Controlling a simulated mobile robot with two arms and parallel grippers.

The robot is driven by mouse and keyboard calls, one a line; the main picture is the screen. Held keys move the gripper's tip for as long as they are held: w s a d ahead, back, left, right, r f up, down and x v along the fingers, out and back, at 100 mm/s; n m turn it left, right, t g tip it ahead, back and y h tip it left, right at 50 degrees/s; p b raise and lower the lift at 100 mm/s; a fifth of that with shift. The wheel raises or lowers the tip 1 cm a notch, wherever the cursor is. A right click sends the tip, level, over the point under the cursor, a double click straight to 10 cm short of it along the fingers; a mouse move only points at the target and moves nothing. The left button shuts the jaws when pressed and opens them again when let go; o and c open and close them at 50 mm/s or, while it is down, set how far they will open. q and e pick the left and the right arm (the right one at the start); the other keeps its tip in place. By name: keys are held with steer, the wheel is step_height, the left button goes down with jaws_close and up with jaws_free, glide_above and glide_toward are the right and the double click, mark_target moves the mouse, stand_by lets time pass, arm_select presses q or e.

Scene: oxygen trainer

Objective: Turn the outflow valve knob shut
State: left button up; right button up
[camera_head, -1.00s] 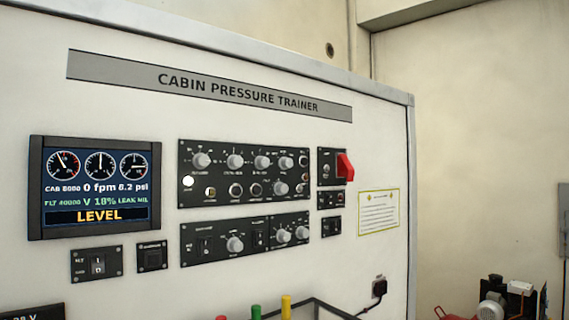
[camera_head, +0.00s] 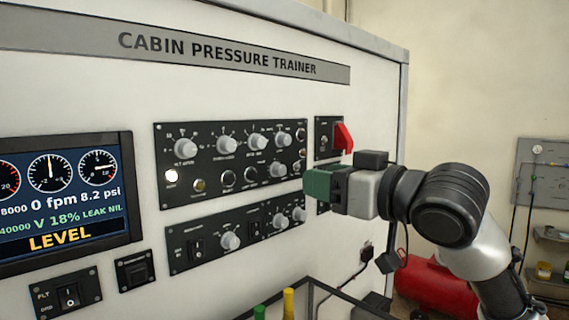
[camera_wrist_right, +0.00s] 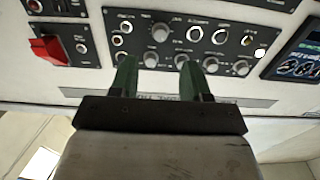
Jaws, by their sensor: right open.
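The trainer's two black control panels carry several grey knobs, and their labels are too small to tell which one is the outflow valve knob. The lower panel has a knob (camera_head: 230,241) left of centre and two more (camera_head: 281,222) at its right end. The upper panel has a row of knobs and a single lower knob (camera_head: 279,169), which also shows in the right wrist view (camera_wrist_right: 160,32). My right gripper (camera_head: 317,186) has green fingers, stands in front of the panels' right end, and is open and empty in the wrist view (camera_wrist_right: 157,75). My left gripper is not in view.
A red guarded switch (camera_head: 343,138) sticks out right of the upper panel. The display (camera_head: 62,200) at left reads LEVEL, 0 fpm, 8.2 psi and V 18%. Green and yellow handles (camera_head: 288,302) stand below the panels. A black cable hangs below my right arm.

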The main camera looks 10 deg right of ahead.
mark_target(283, 172)
steer(key=x, duration=0.1)
steer(key=p+x, duration=0.1)
steer(key=x, duration=0.1)
steer(key=shift+w+a+r+p, duration=0.1)
steer(key=shift+w+r+p, duration=0.05)
steer(key=shift+r+p, duration=0.15)
steer(key=x, duration=0.1)
steer(key=p+x, duration=0.1)
steer(key=x, duration=0.2)
steer(key=shift+w+a+f, duration=0.2)
steer(key=shift+f, duration=0.05)
steer(key=shift+w+a+f+p, duration=0.1)
steer(key=shift+w+p, duration=0.15)
steer(key=shift+p, duration=0.15)
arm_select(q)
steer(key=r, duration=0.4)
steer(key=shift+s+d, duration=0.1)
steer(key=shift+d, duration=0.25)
arm_select(e)
steer(key=shift+c, duration=0.2)
jaws_close()
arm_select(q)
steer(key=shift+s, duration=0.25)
